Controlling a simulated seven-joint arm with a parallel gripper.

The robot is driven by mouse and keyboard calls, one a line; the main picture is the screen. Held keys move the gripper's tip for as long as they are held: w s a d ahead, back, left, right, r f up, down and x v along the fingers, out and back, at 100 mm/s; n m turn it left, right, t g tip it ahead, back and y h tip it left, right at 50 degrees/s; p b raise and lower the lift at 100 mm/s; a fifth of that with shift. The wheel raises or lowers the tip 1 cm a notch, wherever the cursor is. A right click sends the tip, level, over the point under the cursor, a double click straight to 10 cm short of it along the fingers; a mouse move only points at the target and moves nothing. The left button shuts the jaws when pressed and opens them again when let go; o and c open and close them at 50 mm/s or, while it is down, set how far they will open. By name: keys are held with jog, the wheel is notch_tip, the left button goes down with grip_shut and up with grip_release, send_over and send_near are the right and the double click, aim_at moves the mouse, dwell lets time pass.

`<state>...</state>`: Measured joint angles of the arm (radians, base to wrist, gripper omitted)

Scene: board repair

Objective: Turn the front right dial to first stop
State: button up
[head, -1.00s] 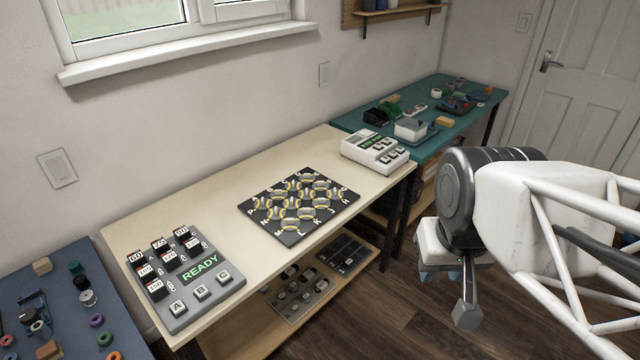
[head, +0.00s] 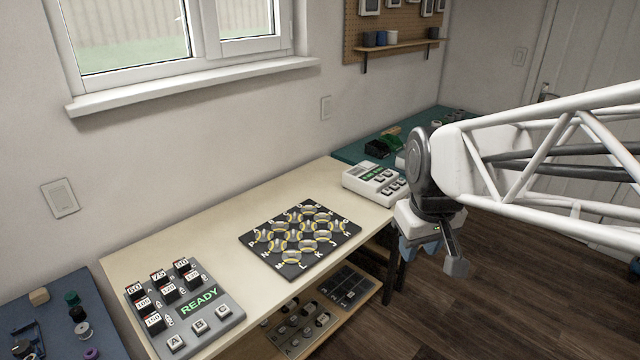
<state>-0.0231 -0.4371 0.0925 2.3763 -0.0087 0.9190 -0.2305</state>
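No single part can be clearly picked out as the front right dial. A black board (head: 250,240) on the pale workbench carries several round silver pieces with yellow bands and white letters around them. A grey console (head: 237,316) at the bench's front left has several black blocks with number labels, a green READY display (head: 199,300) and buttons A, B and C. My gripper (head: 430,252) hangs in the air right of the bench, over the floor side, apart from both. Its fingers point down; their gap is unclear.
A white device (head: 372,183) with a green display and buttons stands at the bench's far right end. A teal bench (head: 352,152) lies behind it, partly hidden by my arm. A blue mat (head: 60,290) with small parts is at left. A lower shelf (head: 340,313) holds dark panels.

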jog(key=w+a+f+n, duration=0.2)
jog(key=w+n, duration=0.2)
jog(key=w, duration=1)
jog(key=n+g, duration=0.2)
jog(key=n, duration=0.9)
send_over(324, 231)
notch_tip(324, 231, down, 26)
jog(key=shift+w+r, duration=0.1)
jog(key=shift+f, duration=3.95)
grip_shut()
